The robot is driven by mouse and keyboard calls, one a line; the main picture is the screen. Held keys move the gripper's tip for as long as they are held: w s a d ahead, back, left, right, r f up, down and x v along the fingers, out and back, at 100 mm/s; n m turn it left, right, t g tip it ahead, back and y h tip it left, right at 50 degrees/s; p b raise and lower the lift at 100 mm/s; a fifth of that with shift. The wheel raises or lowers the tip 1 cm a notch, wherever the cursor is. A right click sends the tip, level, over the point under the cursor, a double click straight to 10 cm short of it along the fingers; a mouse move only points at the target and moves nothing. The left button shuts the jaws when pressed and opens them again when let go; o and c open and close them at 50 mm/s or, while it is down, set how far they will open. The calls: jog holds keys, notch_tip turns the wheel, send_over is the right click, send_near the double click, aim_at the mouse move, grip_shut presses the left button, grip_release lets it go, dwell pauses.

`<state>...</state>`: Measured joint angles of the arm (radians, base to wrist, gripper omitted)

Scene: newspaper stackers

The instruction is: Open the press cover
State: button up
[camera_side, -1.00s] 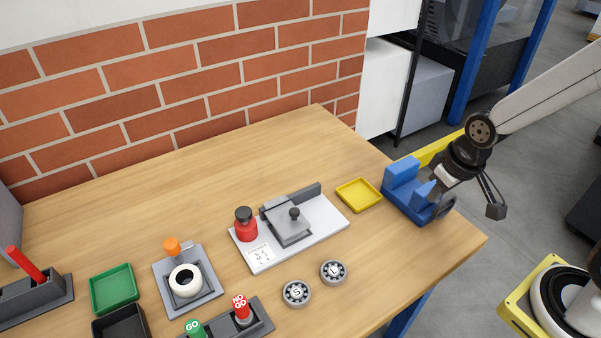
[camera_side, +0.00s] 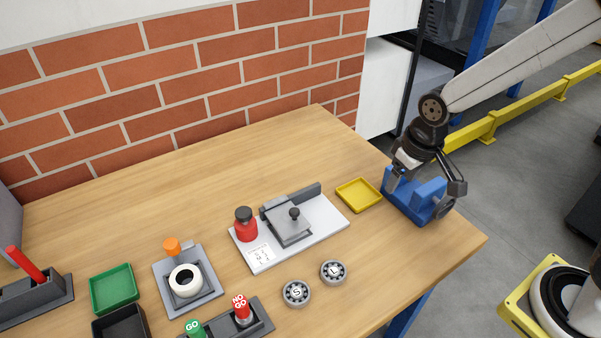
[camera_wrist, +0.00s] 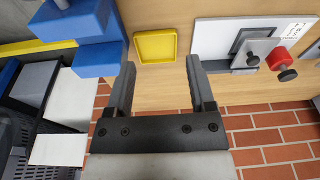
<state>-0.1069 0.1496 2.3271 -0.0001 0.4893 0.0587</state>
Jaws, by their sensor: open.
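The press is a white base plate (camera_side: 325,226) with a grey square cover (camera_side: 288,228) lying shut on it. The cover has a dark round knob (camera_side: 294,213) on top and a dark grey block along its back edge. A red cylinder with a black knob (camera_side: 245,222) stands at its left end. My gripper (camera_side: 423,178) is right of the press, above the blue vise, open and empty. In the wrist view the open fingers (camera_wrist: 159,82) show with nothing between them, and the cover (camera_wrist: 257,48) is at the upper right.
A yellow tray (camera_side: 359,195) lies between the press and the blue vise (camera_side: 411,208). Two round bearings (camera_side: 297,292) marked S and L lie in front. A fixture with a white ring (camera_side: 186,281) and a green tray (camera_side: 113,288) stand left. The brick wall (camera_side: 180,90) bounds the back.

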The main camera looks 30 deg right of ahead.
jog(key=w+a+g, duration=0.1)
jog(key=w+a, duration=0.6)
jog(key=a, duration=0.1)
jog(key=n+g, duration=0.1)
jog(key=n, duration=0.1)
send_over(294, 211)
jog(key=shift+f, duration=0.15)
jog(key=shift+f, duration=3.8)
grip_shut()
